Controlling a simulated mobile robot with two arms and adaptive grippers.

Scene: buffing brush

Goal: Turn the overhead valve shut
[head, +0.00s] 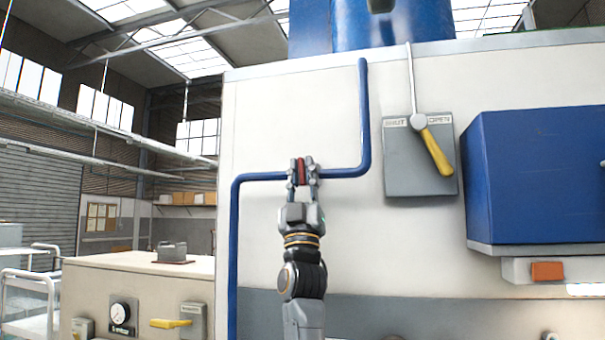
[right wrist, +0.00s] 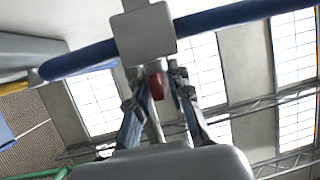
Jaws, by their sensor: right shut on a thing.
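A blue pipe (head: 365,115) runs across the front of a white machine cabinet. In the head view, the red valve handle (head: 301,172) stands upright on the pipe's horizontal stretch. My right gripper (head: 302,173) reaches up from below, with one finger on each side of the handle, and is shut on it. In the right wrist view, the red handle (right wrist: 157,84) shows between the fingers, below a pale valve body (right wrist: 145,33) on the blue pipe (right wrist: 80,62). The fingers hide part of the handle. My left gripper is out of view.
To the right, a grey plate (head: 398,166) marked SHUT and OPEN carries a yellow lever (head: 437,152) slanting down right. A blue box (head: 540,175) juts out beyond it. A lower cream console (head: 130,285) with a gauge (head: 122,313) stands at the left.

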